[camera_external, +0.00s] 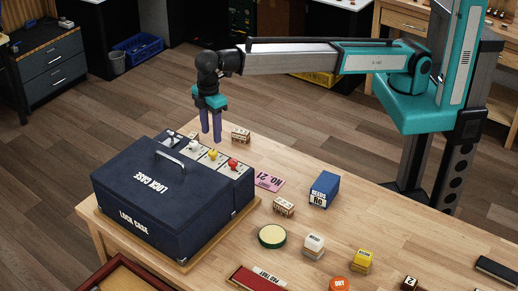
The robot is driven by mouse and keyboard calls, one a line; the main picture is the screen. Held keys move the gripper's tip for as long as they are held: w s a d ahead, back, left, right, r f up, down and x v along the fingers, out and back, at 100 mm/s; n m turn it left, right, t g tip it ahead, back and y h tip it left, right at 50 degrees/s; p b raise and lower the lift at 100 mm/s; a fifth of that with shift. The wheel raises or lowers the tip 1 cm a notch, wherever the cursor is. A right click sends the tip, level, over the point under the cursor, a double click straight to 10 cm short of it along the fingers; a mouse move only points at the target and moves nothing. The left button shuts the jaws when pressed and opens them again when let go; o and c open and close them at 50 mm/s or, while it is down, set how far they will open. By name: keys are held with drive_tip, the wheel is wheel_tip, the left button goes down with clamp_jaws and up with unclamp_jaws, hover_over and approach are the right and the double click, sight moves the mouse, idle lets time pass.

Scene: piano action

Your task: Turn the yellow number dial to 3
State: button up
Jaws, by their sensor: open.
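A dark blue lock case (150,205) stands on a wooden board at the left of the table. Along its far right edge is a light strip with several small dials. The yellow dial (212,155) sits between a white dial (194,146) and a red dial (233,164). The number it points to is too small to read. My gripper (211,140) hangs fingers down, open and empty, at the strip's far side, near the yellow dial in the picture. Its height above the strip and its gap to the dial cannot be told.
A silver handle (170,161) stands up from the case lid. A wooden block (241,135), pink card (266,181), blue box (324,189) and round green-rimmed tin (272,236) lie right of the case.

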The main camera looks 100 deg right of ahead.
wheel_tip(320, 180, up, 6)
drive_tip(key=p, duration=0.2)
drive_tip(key=shift+r+p, duration=0.2)
drive_tip(key=shift+p, duration=0.15)
drive_tip(key=shift+f, duration=0.1)
